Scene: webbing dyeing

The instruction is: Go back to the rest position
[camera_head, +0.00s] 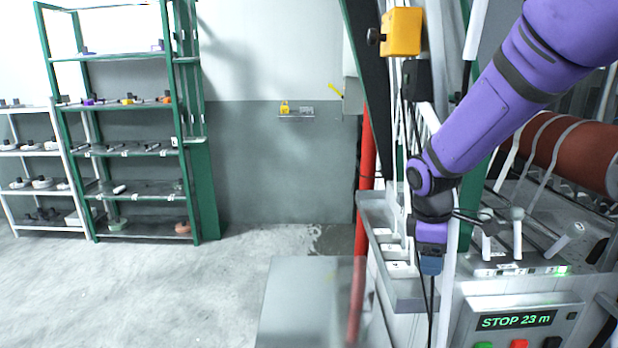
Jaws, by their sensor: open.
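My purple arm reaches in from the upper right and bends down at its black-banded wrist. My gripper (430,285) hangs below it, pointing down, in front of the white machine frame near its grey side tray (405,290). It is open, and I see nothing held in it. Its thin dark fingertips are hard to make out against the machine.
The machine carries a control panel (516,322) reading "STOP 23 m", several levers (518,232) and a reddish-brown roller (570,155) close by on the right. A red pipe (366,150) stands behind. Green shelving (190,130) stands at left; the floor (190,290) before it is clear.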

